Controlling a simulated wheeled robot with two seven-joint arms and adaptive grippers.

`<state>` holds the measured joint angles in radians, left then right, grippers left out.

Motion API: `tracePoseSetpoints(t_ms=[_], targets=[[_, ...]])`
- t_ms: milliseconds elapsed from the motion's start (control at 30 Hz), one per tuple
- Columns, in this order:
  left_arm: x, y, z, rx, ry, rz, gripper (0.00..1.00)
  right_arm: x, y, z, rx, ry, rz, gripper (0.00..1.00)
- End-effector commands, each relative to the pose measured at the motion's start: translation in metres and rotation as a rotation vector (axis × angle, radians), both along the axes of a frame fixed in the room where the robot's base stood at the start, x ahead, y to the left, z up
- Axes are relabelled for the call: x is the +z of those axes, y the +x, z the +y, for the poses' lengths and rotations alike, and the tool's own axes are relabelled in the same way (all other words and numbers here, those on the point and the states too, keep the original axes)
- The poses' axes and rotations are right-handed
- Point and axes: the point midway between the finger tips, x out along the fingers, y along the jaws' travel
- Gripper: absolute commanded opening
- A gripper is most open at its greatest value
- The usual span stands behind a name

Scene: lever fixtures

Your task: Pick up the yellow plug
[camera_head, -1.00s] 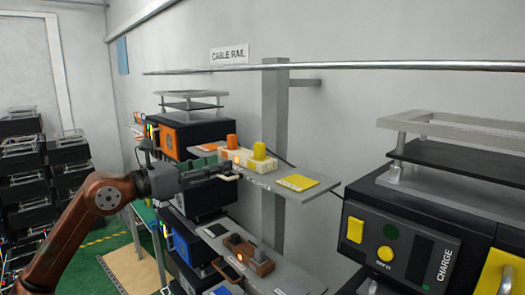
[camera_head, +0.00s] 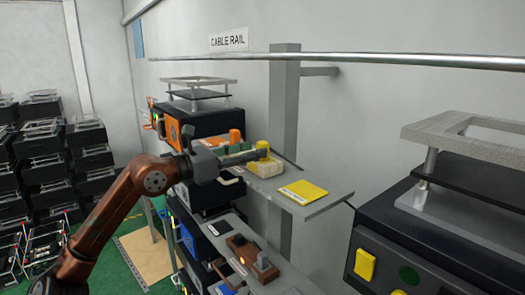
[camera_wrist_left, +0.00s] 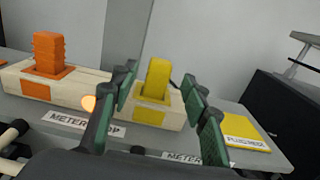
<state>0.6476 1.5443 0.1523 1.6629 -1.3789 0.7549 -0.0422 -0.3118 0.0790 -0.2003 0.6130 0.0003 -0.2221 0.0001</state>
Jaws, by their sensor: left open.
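The yellow plug (camera_wrist_left: 157,78) stands upright in a yellow-marked socket on a pale wooden block (camera_wrist_left: 70,88). In the left wrist view it shows between the two green-padded fingers of my open left gripper (camera_wrist_left: 158,100); I cannot tell whether either finger touches it. In the head view the yellow plug (camera_head: 262,150) is at the end of my left gripper (camera_head: 255,156), on the shelf (camera_head: 325,202). An orange plug (camera_wrist_left: 49,53) stands in the same block, to the left; its top also shows in the head view (camera_head: 236,136). My right gripper is not in view.
A yellow card (camera_head: 305,192) lies flat on the shelf, right of the block. A lower shelf holds a brown block (camera_head: 250,255). A dark charge unit (camera_head: 440,250) stands at right. A metal rail (camera_head: 360,63) runs along the wall above.

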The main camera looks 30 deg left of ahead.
Motion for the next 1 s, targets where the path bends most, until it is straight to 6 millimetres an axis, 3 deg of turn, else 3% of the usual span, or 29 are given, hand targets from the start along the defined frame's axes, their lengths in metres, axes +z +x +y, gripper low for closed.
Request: tracePoseSetpoints(t_ms=[233, 400, 600, 1000], targets=[[0.002, 0.029, -0.011, -0.001, -0.004, -0.001, 0.42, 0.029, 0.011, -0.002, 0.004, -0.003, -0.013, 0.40], [-0.002, 0.038, -0.015, 0.000, -0.002, 0.001, 0.42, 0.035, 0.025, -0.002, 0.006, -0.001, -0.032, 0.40], [-0.004, 0.039, -0.015, 0.001, -0.001, 0.000, 0.42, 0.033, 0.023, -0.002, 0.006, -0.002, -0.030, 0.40], [-0.003, 0.039, -0.015, 0.001, -0.001, 0.000, 0.15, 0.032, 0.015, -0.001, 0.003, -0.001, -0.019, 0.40]])
